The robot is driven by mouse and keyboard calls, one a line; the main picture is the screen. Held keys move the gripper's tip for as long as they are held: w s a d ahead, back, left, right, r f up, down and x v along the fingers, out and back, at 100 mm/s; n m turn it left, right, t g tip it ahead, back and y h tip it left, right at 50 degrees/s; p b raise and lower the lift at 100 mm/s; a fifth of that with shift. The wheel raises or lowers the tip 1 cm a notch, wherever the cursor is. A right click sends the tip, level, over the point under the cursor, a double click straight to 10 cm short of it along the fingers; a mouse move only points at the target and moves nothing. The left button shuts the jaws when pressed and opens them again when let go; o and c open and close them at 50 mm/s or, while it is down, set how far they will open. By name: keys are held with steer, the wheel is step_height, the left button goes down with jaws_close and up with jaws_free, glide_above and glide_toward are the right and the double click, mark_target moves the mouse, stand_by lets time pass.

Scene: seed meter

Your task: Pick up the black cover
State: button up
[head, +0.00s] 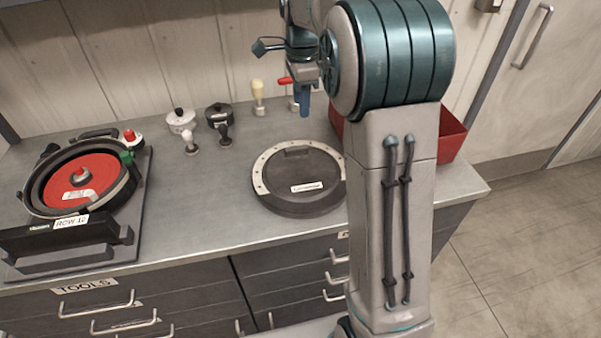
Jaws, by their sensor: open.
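The black cover (298,165) is a round dark disc lying flat on the grey bench, with a white label on its front part and a pale dotted ring along its rim. My arm hides part of its right edge. My gripper (303,101) is above and behind the cover in the picture, pointing down with its bluish tip. It is apart from the cover and holds nothing that I can see. My arm hides much of it, and the gap between its fingers is not clear from this side.
The seed meter (41,192) with a red disc (97,186) stands at the left. Small white and black parts (181,121) (219,113) and a yellow-handled tool (258,91) stand at the back. A red bin (452,137) is at the right. Bench left of the cover is clear.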

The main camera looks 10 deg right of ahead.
glide_above(298, 147)
steer(key=f, duration=0.8)
steer(key=shift+s+d+f, duration=0.15)
steer(key=shift+d+f, duration=0.15)
steer(key=shift+a+f+p, duration=0.15)
steer(key=shift+f+p, duration=0.2)
steer(key=shift+f, duration=1)
steer(key=shift+a+f+p, duration=0.15)
steer(key=shift+f+p, duration=0.15)
steer(key=shift+f, duration=1)
jaws_close()
